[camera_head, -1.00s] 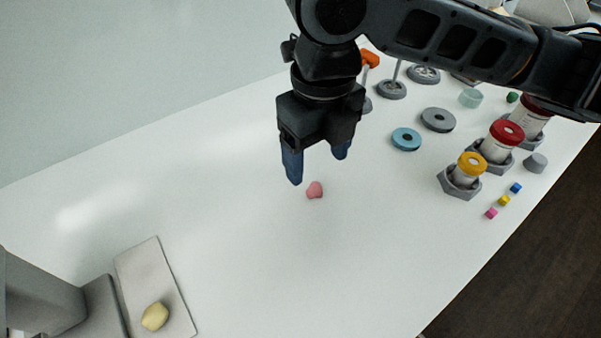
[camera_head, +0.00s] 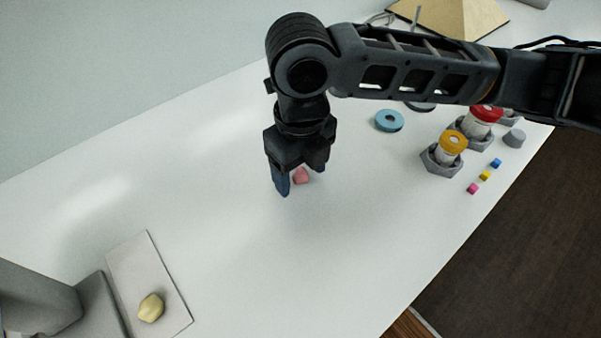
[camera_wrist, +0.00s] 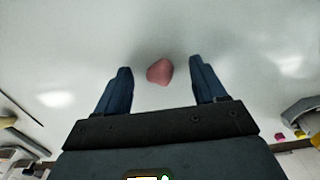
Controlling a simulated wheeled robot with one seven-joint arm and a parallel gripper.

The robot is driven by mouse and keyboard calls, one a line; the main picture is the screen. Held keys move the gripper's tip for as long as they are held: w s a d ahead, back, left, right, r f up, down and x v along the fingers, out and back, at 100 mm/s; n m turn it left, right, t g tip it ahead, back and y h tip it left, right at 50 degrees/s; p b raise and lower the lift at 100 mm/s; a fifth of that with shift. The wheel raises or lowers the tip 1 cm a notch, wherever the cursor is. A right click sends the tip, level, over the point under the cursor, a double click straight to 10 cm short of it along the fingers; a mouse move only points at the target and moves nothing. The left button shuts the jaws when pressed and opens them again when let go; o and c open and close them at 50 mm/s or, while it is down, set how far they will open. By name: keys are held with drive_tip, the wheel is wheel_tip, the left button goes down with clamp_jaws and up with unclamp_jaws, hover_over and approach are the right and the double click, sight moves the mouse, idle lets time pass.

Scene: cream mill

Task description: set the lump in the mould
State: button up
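A small pink lump (camera_head: 301,176) lies on the white table, partly hidden by my gripper in the head view. In the wrist view the pink lump (camera_wrist: 160,72) shows between and slightly beyond my fingertips, with clear space on both sides. My gripper (camera_head: 299,181) points down with its blue fingers spread, and it is open and empty; the wrist view shows it (camera_wrist: 160,78) too. A pale yellow lump (camera_head: 151,307) rests on a grey board (camera_head: 144,262) at the lower left. I cannot tell which thing is the mould.
A blue ring (camera_head: 389,121) lies right of my gripper. A yellow-topped jar (camera_head: 452,142) and a red-topped one (camera_head: 485,115) stand in grey hexagonal holders. Small cubes (camera_head: 485,175) lie near the table's right edge. The table's middle is clear.

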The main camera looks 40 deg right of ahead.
sight(303, 172)
drive_tip(key=c, duration=1.1)
drive_tip(key=shift+r, duration=0.5)
wheel_tip(303, 172, up, 3)
drive_tip(key=shift+s+d+r+b, duration=0.15)
drive_tip(key=shift+r+b, duration=0.05)
drive_tip(key=shift+b, duration=0.15)
drive_tip(key=s+d+r+b, duration=0.1)
drive_tip(key=s+d+r, duration=0.5)
drive_tip(key=s+d, duration=0.1)
drive_tip(key=shift+s+r, duration=0.3)
drive_tip(key=shift+s, duration=0.55)
